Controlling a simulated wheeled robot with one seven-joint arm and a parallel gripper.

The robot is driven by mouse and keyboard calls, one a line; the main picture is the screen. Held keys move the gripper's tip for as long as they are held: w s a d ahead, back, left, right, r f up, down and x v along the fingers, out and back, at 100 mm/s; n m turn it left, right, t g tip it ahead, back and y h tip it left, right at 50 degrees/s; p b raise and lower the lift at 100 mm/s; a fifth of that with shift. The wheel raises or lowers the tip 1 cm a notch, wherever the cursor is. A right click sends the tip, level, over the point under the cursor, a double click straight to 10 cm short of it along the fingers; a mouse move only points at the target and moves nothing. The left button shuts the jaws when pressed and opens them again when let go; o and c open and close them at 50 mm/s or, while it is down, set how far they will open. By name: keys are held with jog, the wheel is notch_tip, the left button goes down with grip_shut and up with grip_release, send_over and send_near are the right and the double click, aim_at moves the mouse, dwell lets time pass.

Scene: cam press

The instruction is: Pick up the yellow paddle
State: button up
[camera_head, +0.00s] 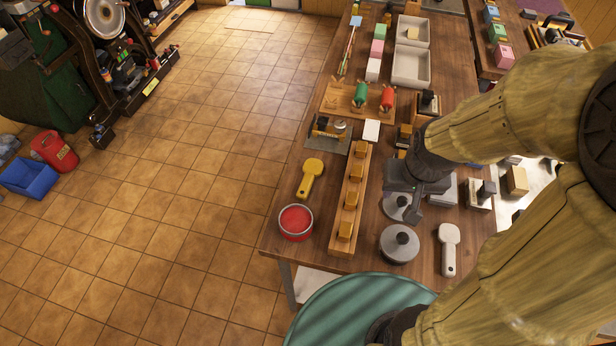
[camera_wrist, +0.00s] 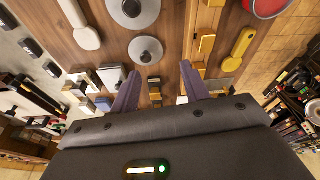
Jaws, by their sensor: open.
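The yellow paddle (camera_head: 308,180) lies flat on the wooden table (camera_head: 271,240) near its left edge, its round head toward the back and its handle toward the front. In the wrist view the yellow paddle (camera_wrist: 240,47) shows at the upper right, with nothing covering it. My gripper (camera_head: 414,205) is above the table, to the right of the paddle and across a wooden rack from it. In the wrist view my gripper (camera_wrist: 159,70) has its two fingers apart with nothing held between them.
A red-filled round dish (camera_head: 296,221) stands just in front of the paddle. The wooden rack (camera_head: 337,246) with several yellow blocks is to its right. Grey round lids (camera_head: 399,246) and a white paddle (camera_head: 448,248) lie farther right. Open floor (camera_head: 210,180) is left of the table.

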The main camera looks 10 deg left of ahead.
jog(key=shift+o, duration=0.3)
jog(key=shift+w+a+r, duration=0.1)
jog(key=shift+a+r, duration=0.05)
jog(key=r+m+g+p, duration=0.1)
jog(key=m+g+p, duration=0.2)
jog(key=p, duration=0.3)
send_over(307, 184)
notch_tip(307, 184, down, 12)
jog(key=shift+f+p, duration=0.1)
jog(key=shift+p, duration=1.1)
